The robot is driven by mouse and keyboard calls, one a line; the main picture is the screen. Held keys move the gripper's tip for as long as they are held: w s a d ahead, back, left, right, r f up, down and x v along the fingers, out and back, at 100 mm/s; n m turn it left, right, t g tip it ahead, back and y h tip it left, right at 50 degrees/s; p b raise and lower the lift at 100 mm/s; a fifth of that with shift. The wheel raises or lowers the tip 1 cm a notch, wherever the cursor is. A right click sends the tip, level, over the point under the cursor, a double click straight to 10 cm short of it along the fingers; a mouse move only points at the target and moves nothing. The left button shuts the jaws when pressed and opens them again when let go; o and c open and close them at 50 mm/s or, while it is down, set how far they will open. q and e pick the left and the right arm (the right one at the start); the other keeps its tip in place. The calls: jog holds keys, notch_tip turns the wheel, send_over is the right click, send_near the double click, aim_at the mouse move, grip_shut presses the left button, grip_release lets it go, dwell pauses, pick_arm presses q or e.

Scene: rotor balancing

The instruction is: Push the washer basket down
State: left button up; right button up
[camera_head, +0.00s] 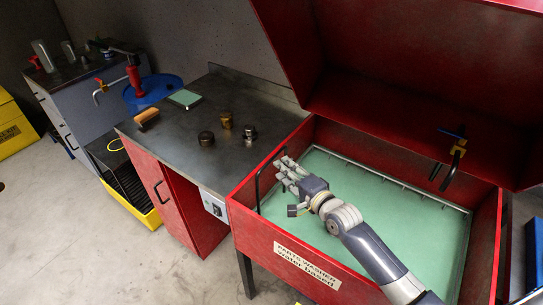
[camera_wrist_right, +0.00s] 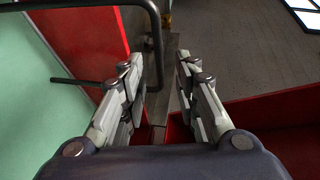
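The red parts washer (camera_head: 290,268) stands at the right with its lid (camera_head: 400,75) raised. Pale green liquid (camera_head: 400,215) fills its tub. A thin grey metal rim, apparently the basket's edge (camera_head: 395,181), shows along the liquid's far side; the rest of the basket is hard to make out. A dark bent bar handle (camera_head: 258,188) rises at the tub's left side, and also shows in the right wrist view (camera_wrist_right: 156,40). My right gripper (camera_head: 281,169) is over the tub's left side, beside this handle. My left gripper is out of view.
A metal-topped bench (camera_head: 180,120) adjoins the washer on the left, with several small metal parts, a brush (camera_head: 146,117) and a green pad (camera_head: 185,98). A blue drum (camera_head: 150,92) stands behind. A hooked bracket (camera_head: 452,160) hangs by the lid. The floor at front left is clear.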

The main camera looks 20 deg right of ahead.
aim_at(272, 159)
jog(key=x, duration=0.8)
jog(key=shift+f+p, duration=0.1)
jog(key=shift+p, duration=0.25)
jog(key=shift+w, duration=0.1)
grip_shut()
